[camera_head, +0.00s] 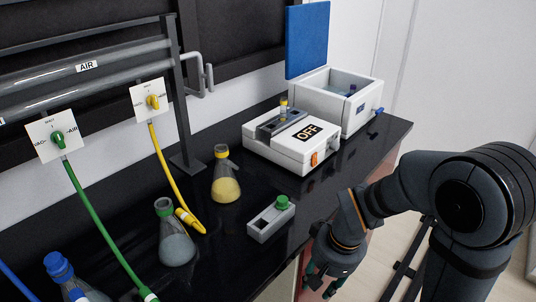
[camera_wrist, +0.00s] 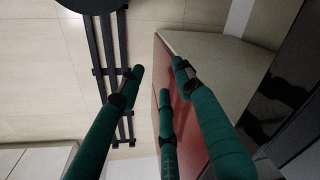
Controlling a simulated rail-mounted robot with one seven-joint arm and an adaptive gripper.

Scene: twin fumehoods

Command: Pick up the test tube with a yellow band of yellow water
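A small test tube with a yellow band (camera_head: 283,108) stands upright in a dark grey holder (camera_head: 281,124) on top of the white device marked OFF. It is small in the head view, so the liquid in it is hard to tell. My gripper (camera_head: 323,284) hangs beyond the front edge of the bench, well below and in front of that device. In the wrist view my gripper (camera_wrist: 158,78) has its green fingers spread, with nothing between them. The tube is not in the wrist view.
A yellow-banded flask (camera_head: 226,186), a green-banded flask (camera_head: 176,243) and a blue-capped bottle (camera_head: 75,280) stand on the black bench. A grey block with a green knob (camera_head: 270,220) is near the front edge. An open white bath (camera_head: 338,100) with a raised blue lid (camera_head: 307,40) stands behind the device.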

